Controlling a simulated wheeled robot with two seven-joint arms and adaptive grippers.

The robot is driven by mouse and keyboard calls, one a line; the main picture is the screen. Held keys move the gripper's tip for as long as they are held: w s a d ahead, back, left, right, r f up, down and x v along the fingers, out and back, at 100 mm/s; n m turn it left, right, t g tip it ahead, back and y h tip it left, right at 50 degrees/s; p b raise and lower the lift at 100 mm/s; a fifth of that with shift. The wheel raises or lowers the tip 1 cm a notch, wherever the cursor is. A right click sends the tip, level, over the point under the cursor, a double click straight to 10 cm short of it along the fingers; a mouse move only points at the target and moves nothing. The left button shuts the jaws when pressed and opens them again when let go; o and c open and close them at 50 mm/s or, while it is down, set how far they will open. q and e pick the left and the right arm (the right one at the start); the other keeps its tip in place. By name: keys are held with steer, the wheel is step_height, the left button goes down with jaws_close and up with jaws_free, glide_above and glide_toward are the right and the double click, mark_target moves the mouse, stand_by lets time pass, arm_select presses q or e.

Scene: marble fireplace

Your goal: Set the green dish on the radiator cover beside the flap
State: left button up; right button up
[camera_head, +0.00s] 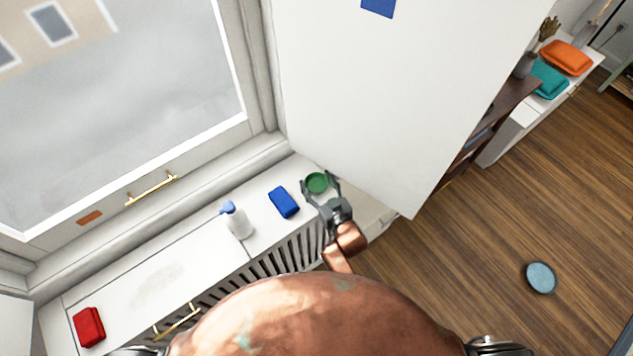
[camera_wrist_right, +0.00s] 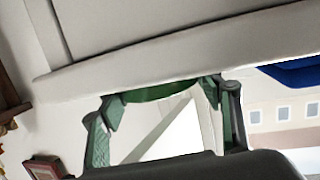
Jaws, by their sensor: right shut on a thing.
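The green dish (camera_head: 317,182) is small and round. My right gripper (camera_head: 320,187) is shut on it, a finger at either side; the dish also shows between the fingers in the right wrist view (camera_wrist_right: 160,91). The white slatted radiator cover (camera_head: 262,232) runs below the window. The dish appears over its right end, near the white wall panel; I cannot tell whether it touches the top. The flap looks to be the flat panel (camera_head: 190,262) in the cover's top, left of a seam, with a brass handle at its front. My left gripper is out of view.
A blue block (camera_head: 284,202) and a white spray bottle (camera_head: 237,220) with a blue top stand between the dish and the panel. A red block (camera_head: 89,327) sits at the far left. A blue-grey dish (camera_head: 541,278) lies on the wooden floor.

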steer(key=o, duration=0.8)
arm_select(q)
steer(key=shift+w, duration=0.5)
arm_select(e)
steer(key=o, duration=0.5)
steer(key=shift+c, duration=0.2)
steer(key=shift+r, duration=0.15)
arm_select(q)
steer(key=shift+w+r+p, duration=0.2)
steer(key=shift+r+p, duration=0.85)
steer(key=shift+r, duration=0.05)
arm_select(e)
steer(key=v, duration=1.2)
